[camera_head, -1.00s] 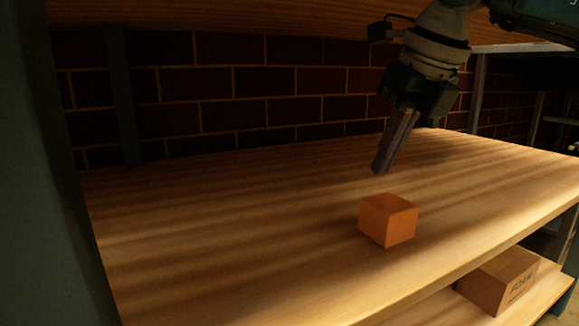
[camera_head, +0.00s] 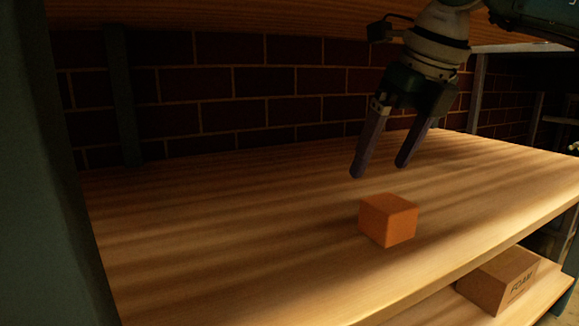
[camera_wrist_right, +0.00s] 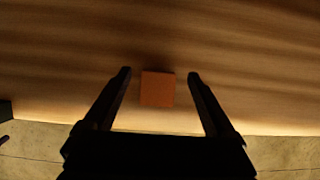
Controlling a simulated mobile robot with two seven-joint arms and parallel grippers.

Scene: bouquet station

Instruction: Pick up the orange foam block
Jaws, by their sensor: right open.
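The orange foam block (camera_head: 388,220) sits on the wooden shelf, near the middle of its right half in the head view. In the right wrist view the block (camera_wrist_right: 158,89) lies between the two fingers as seen from above. My right gripper (camera_head: 379,172) is open and empty, with its fingers pointing down. It is above the shelf and a little behind the block, not touching it. It also shows in the wrist view (camera_wrist_right: 159,72). My left gripper is not in view.
The wooden shelf (camera_head: 220,230) is otherwise bare around the block. A brick wall (camera_head: 230,100) stands behind it, and a wooden board (camera_head: 230,15) hangs overhead. A cardboard box marked FOAM (camera_head: 498,280) sits on a lower shelf at right. A dark post (camera_head: 30,180) stands at left.

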